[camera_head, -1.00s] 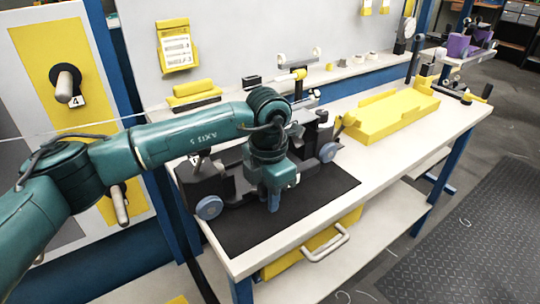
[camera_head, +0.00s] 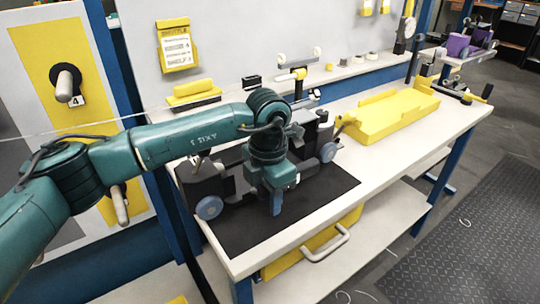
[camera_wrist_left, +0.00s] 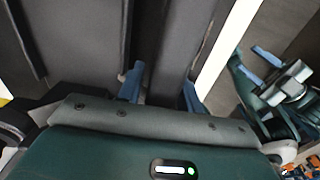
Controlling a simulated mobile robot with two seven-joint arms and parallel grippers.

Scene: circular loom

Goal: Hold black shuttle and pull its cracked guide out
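The black shuttle (camera_head: 232,186) lies on the dark mat (camera_head: 262,226) on the bench, with blue-grey wheels (camera_head: 209,207) at its near side. My left gripper (camera_head: 276,201) points down at the middle of the shuttle. In the left wrist view my left gripper's blue fingers (camera_wrist_left: 162,90) lie on both sides of a dark bar of the shuttle (camera_wrist_left: 175,50), which fills the gap. My right gripper (camera_wrist_left: 254,65) shows at the right of that view, its blue fingers apart with nothing between them. I cannot make out the cracked guide; my left arm hides part of the shuttle.
A yellow tray (camera_head: 392,118) stands on the bench to the right of the shuttle. A yellow block on a stand (camera_head: 193,92) and small spools (camera_head: 343,63) are along the back. The bench's right front is clear.

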